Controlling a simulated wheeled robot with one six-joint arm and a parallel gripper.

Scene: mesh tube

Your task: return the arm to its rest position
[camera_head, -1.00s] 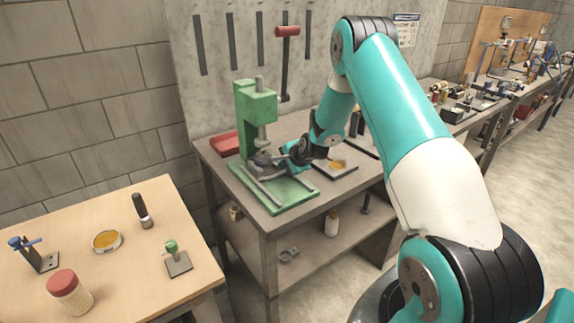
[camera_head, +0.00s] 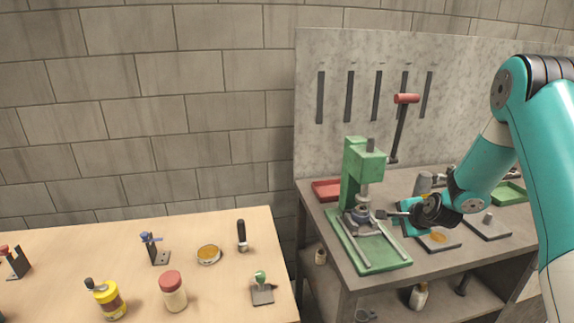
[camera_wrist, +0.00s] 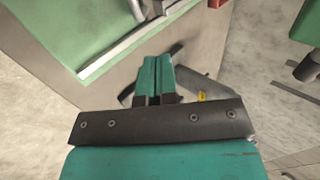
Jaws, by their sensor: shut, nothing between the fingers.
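My teal arm comes in from the right in the head view. My gripper (camera_head: 386,214) is at the right side of the green press (camera_head: 363,165), close to its column and above the edge of its green base (camera_head: 385,257); I cannot tell whether it touches. In the wrist view my gripper (camera_wrist: 152,62) shows two teal fingers side by side, shut, with nothing between them. The green base (camera_wrist: 60,35) fills the upper left there.
A red hammer (camera_head: 402,125) hangs on the back panel. At left, a wooden table (camera_head: 215,285) holds jars, a dish (camera_head: 209,254) and small tools.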

